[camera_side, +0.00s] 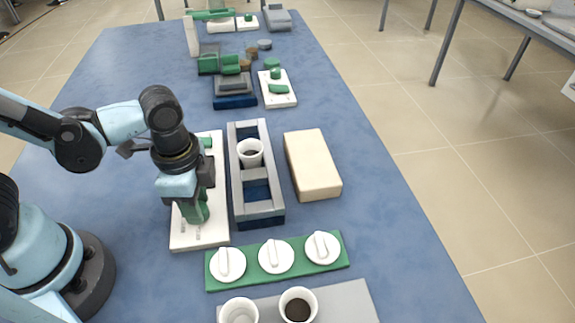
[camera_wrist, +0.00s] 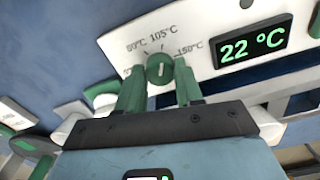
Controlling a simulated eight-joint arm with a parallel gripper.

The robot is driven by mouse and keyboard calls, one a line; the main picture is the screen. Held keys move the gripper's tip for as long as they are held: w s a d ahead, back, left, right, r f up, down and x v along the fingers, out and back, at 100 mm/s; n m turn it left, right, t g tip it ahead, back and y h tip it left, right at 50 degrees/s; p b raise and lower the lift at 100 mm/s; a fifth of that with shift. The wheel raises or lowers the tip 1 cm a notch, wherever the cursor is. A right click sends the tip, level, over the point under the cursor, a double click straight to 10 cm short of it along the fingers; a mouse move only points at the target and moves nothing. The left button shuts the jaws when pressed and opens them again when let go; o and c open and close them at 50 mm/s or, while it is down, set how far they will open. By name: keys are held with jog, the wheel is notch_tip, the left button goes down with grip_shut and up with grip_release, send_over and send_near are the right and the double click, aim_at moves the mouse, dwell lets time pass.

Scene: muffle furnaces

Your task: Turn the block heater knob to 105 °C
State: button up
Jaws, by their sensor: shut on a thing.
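The block heater's white panel (camera_side: 206,236) lies on the blue table beside a grey frame. In the wrist view the panel (camera_wrist: 228,24) carries printed temperatures, including 105 °C and 150 °C, around a green knob (camera_wrist: 160,68). The knob has a white pointer line, roughly upright in that view; I cannot tell exactly which mark it meets. A display (camera_wrist: 253,43) reads 22 °C. My gripper (camera_wrist: 159,84) has its green fingers on both sides of the knob, shut on it. In the side view my gripper (camera_side: 195,212) points down over the panel and hides the knob.
The grey-blue frame (camera_side: 266,210) holds a white cup (camera_side: 250,153). A beige block (camera_side: 312,165) lies to its right. A green rack (camera_side: 252,275) with white lids and a grey tray (camera_side: 345,305) with two cups are in front. More equipment stands at the far end.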

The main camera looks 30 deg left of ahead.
jog(key=o, duration=1)
jog(key=shift+o, duration=0.2)
jog(key=shift+r, duration=0.1)
notch_tip(320, 180, up, 12)
dwell(0.3)
jog(key=w+a+f+n+t, duration=0.1)
jog(key=w+a+n+t, duration=0.5)
jog(key=a+n, duration=0.4)
jog(key=shift+w+f+n+t, duration=0.15)
jog(key=shift+w+n+t, duration=0.2)
jog(key=shift+n+t, duration=0.25)
